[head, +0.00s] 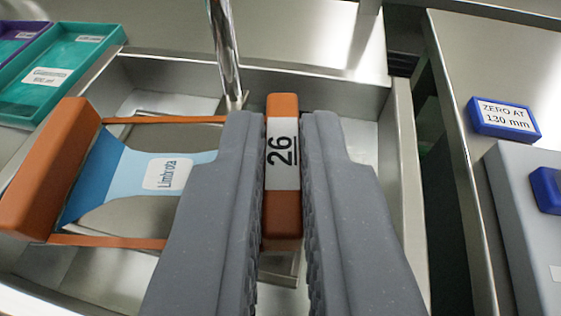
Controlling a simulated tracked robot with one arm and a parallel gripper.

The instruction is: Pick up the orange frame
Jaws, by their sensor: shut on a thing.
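The orange frame (52,172) has two thick orange end blocks joined by thin orange rods. Its right end block (283,220) bears a white label reading "26". My gripper (282,190) is shut on this right block, with one grey finger on each side. The left block lies at the far left of the picture. A light blue piece labelled "Limbrota" (105,165) spans the space between the rods. My left finger hides part of the frame and the blue piece. The frame is over a metal tray (398,150); I cannot tell whether it touches the tray floor.
A shiny metal post (226,50) stands close behind the gripper. Teal (60,75) and purple (18,38) trays lie at upper left. A blue block labelled "ZERO AT 130 mm" (503,118) and a grey unit (525,195) are on the right-hand surface, beyond a dark gap.

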